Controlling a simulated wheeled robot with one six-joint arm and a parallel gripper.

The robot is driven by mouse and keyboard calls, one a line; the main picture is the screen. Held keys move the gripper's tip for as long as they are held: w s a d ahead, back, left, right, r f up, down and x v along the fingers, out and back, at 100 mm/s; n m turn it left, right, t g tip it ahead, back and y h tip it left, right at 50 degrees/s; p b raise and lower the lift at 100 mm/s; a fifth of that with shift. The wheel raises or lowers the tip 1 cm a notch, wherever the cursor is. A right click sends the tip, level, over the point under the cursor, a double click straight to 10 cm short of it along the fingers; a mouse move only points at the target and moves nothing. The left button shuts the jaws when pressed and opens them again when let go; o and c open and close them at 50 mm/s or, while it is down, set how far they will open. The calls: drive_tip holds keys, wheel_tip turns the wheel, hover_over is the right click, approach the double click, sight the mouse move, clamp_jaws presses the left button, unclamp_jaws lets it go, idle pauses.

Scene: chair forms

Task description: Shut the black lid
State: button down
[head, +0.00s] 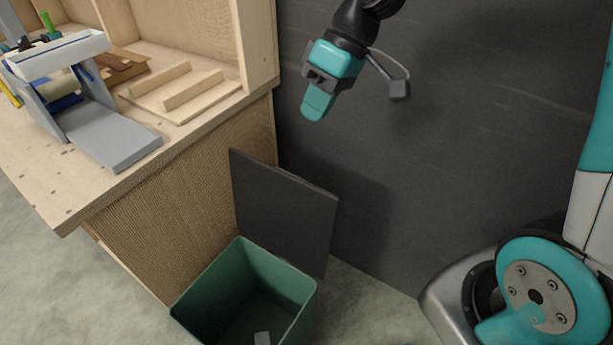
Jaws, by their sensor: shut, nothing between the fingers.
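The black lid (283,208) stands raised and tilted at the back edge of a green bin (293,319). The bin's lower front is cut off by the picture's edge. My gripper (316,108) is shut and empty. It hangs in the air above and to the right of the lid, in front of the dark wall, apart from lid and bin.
A wooden workbench (190,140) stands at the left, close beside the bin and lid. On it are a grey and white device (105,130) and a wooden slatted piece (183,92). A dark wall (450,130) is behind. Floor shows right of the bin (375,300).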

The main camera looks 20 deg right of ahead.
drive_tip(key=w+d+f+y+b, duration=0.1)
drive_tip(key=w+d+f+b, duration=0.1)
drive_tip(key=w+d+f, duration=0.5)
drive_tip(key=w+d+f+y+b, duration=0.1)
drive_tip(key=w+d+f+b, duration=0.1)
drive_tip(key=w+d+f, duration=0.55)
drive_tip(key=s+a+f, duration=0.3)
drive_tip(key=a+f, duration=0.7)
drive_tip(key=a, duration=0.1)
drive_tip(key=shift+s+a+n+t+p, duration=0.15)
drive_tip(key=shift+s+n+t+p, duration=0.15)
drive_tip(key=shift+s, duration=0.1)
